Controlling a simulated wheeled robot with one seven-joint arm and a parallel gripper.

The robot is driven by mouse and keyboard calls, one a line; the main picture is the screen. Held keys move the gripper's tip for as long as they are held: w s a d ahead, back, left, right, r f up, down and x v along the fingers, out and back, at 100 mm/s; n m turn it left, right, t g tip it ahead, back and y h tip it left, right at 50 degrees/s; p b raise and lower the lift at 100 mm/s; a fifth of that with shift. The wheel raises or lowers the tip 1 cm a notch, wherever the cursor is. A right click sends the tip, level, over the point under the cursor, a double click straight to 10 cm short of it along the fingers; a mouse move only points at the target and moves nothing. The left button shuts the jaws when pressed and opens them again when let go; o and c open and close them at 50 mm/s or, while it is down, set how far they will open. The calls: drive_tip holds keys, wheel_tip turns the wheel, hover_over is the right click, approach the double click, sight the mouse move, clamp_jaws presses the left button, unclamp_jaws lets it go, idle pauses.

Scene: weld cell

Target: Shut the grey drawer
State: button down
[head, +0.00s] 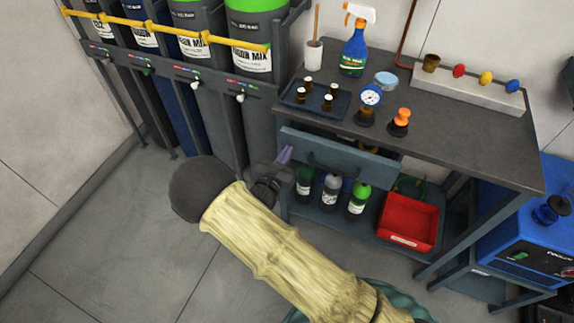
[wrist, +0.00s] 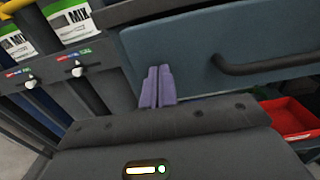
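The grey drawer (head: 335,153) is a blue-grey front with a dark bar handle, under the top of the workbench. It stands out a little from the bench, with a dark gap above its front edge. In the wrist view the drawer front (wrist: 200,62) fills the upper right, with its handle at the right. My gripper (head: 285,154) is at the left end of the drawer front. In the wrist view its purple fingers (wrist: 157,87) are together with nothing between them, overlapping the front's lower left part. I cannot tell whether they touch it.
The workbench top (head: 440,135) holds a tray of small bottles (head: 317,102), a spray bottle (head: 354,45), a gauge (head: 370,97) and a rack of knobs. Bottles and a red bin (head: 408,222) stand on the shelf below. Gas cylinders (head: 255,90) stand in a rack at left.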

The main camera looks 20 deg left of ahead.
sight(292, 143)
drive_tip(key=w, duration=0.4)
drive_tip(key=shift+w+d, duration=0.25)
drive_tip(key=shift+w, duration=0.15)
drive_tip(key=shift+w+r, duration=0.15)
drive_tip(key=shift+w+d+r, duration=0.1)
drive_tip(key=shift+s+p, duration=0.3)
drive_tip(key=shift+s, duration=0.15)
drive_tip(key=s+a, duration=0.1)
drive_tip(key=s, duration=1.2)
drive_tip(key=shift+s+a+f, duration=0.25)
drive_tip(key=shift+s+a, duration=0.1)
drive_tip(key=shift+a, duration=0.05)
